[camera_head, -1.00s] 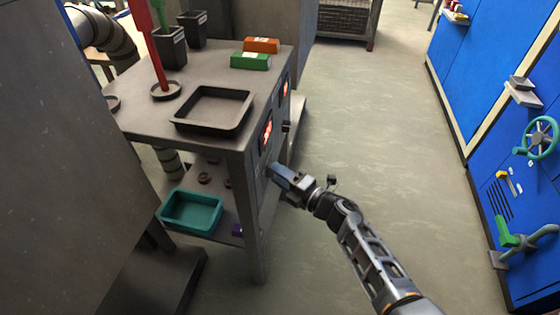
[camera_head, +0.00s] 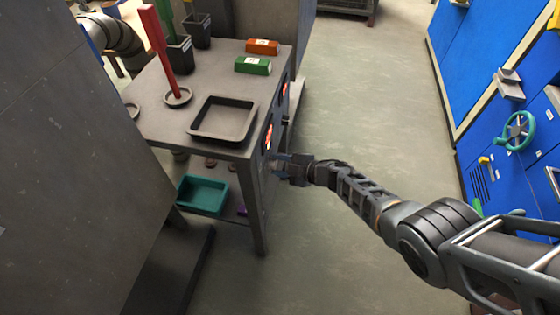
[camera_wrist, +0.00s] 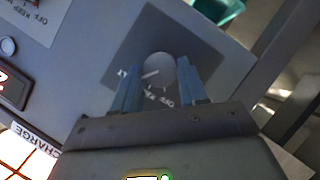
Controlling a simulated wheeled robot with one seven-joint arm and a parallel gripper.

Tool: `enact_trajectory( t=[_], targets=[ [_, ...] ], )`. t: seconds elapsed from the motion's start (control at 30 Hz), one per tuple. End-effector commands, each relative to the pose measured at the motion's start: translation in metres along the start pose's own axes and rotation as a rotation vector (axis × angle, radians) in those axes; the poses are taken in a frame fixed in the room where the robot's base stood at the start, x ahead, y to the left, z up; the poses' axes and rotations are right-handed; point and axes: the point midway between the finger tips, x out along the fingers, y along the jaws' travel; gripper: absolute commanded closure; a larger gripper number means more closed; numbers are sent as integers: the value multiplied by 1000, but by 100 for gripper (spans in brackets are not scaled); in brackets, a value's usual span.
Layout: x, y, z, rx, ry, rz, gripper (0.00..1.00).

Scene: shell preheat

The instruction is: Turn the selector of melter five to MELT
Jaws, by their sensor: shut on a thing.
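In the wrist view a round grey selector knob (camera_wrist: 161,68) sits on a dark square plate (camera_wrist: 205,48) on a grey panel. My gripper (camera_wrist: 160,76) has one finger on each side of the knob and is shut on it. A pale mark on the knob points left, towards partly hidden lettering that ends in "LT". "OFF" lettering shows below the knob, partly covered by the gripper. In the head view my gripper (camera_head: 281,166) is at the side panel of the bench (camera_head: 247,165). The knob is hidden there, and no melter number is readable.
A black tray (camera_head: 193,131), a red post (camera_head: 158,55), and green (camera_head: 253,65) and orange (camera_head: 262,46) boxes are on the bench. A teal bin (camera_head: 202,209) is on its lower shelf. Blue cabinets (camera_head: 480,60) stand right. Open floor (camera_head: 375,100) lies between.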

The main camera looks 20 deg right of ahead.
Motion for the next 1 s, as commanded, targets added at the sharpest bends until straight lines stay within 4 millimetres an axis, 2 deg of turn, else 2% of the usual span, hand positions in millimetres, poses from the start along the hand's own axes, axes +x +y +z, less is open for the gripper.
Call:
enact_trajectory(
  t=[0.4, 0.93, 0.97, 1.0],
  targets=[
    [0, 0, 1, 138, 8, -76, 88],
    [1, -1, 0, 155, 12, -86, 88],
    [1, -1, 0, 154, 12, -86, 57],
    [1, -1, 0, 154, 12, -86, 53]
  ],
)
